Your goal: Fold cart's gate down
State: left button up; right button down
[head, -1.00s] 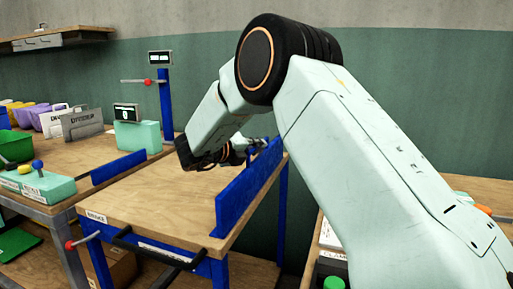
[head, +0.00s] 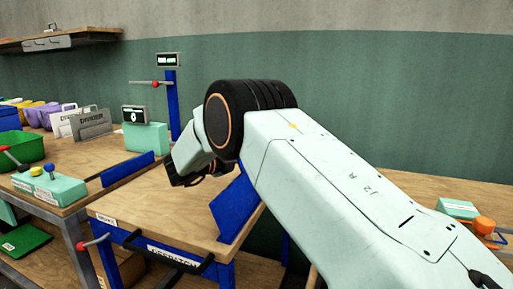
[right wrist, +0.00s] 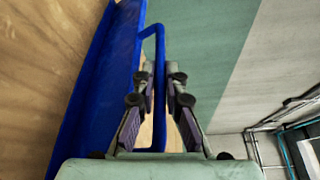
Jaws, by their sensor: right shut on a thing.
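The cart (head: 150,215) has a wooden top and a blue frame. Its blue gate (head: 232,208) runs along the right edge of the top and leans outward to the right. My arm hides part of the gate in the head view. In the right wrist view, the gate (right wrist: 105,75) has a blue loop handle (right wrist: 159,50). My right gripper (right wrist: 160,82) has its fingers on both sides of this handle and is shut on it. My left gripper is not in view.
A black push bar (head: 165,258) and a red-knobbed lever (head: 92,243) are at the cart's front. A workbench with dividers (head: 92,124), a green bin (head: 22,148) and a button box (head: 48,185) stands left. Another bench (head: 420,195) is right. The cart top is empty.

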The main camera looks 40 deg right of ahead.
jog(key=shift+w+a+f+n+h+b, duration=0.15)
jog(key=shift+w+a+f+n+h, duration=0.1)
jog(key=shift+w+n, duration=0.25)
jog(key=shift+w+a+f+n+h+b, duration=0.15)
jog(key=shift+w+a+f+n, duration=0.15)
jog(key=shift+w+n, duration=0.15)
jog(key=shift+w+a+f+n+h+b, duration=0.15)
jog(key=shift+w+a+f+n+h, duration=0.1)
jog(key=shift+w+n, duration=0.25)
jog(key=c, duration=1.7)
grip_release()
jog(key=a, duration=0.8)
jog(key=s+a, duration=0.1)
jog(key=a, duration=0.3)
jog(key=shift+c, duration=0.3)
